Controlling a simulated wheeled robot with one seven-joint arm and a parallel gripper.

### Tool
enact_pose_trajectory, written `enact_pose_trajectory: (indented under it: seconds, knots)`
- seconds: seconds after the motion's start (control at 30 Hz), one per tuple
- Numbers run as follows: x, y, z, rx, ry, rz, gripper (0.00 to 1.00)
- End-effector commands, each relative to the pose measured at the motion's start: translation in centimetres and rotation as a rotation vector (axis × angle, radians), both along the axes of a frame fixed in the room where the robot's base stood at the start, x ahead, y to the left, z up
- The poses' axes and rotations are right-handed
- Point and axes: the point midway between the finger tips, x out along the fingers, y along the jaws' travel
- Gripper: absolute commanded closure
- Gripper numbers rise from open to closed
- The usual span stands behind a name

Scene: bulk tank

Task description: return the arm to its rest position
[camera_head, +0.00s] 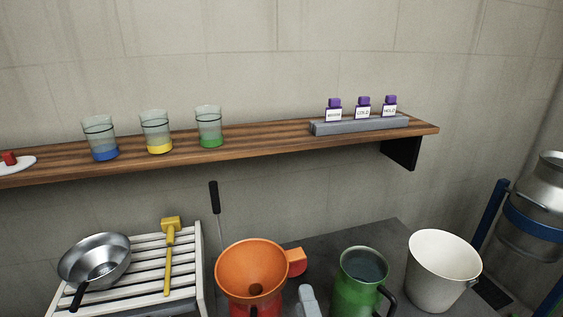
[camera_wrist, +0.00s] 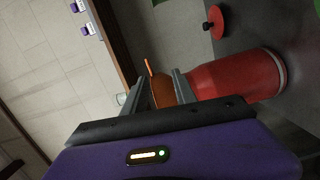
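My gripper (camera_wrist: 160,78) shows in the wrist view, its two grey fingers apart. An orange funnel (camera_wrist: 164,93) shows between and beyond the fingers. I cannot tell whether they touch it. A red can (camera_wrist: 235,76) lies just right of the fingers in that view. In the head view the orange funnel (camera_head: 238,254) sits on top of the red can (camera_head: 284,301), most of which is below the frame. A pale grey piece at the bottom edge beside the funnel is cut off.
A green jug (camera_head: 352,295) and a white bucket (camera_head: 432,272) stand right of the funnel. A slatted rack (camera_head: 190,290) with a steel pan (camera_head: 95,258) and yellow brush (camera_head: 168,262) is left. Above, a wooden shelf (camera_head: 265,138) holds glasses and a grey bottle holder (camera_head: 360,125).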

Motion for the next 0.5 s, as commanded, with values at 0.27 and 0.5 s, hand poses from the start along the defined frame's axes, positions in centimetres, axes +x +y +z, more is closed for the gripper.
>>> enact_pose_trajectory:
  seconds: [0.27, 0.5]
  knots:
    - [-8.6, -5.3, -7.3, 0.356, 0.159, -0.005, 0.67]
    - [-17.0, -9.3, -10.0, 0.721, 0.263, -0.071, 0.67]
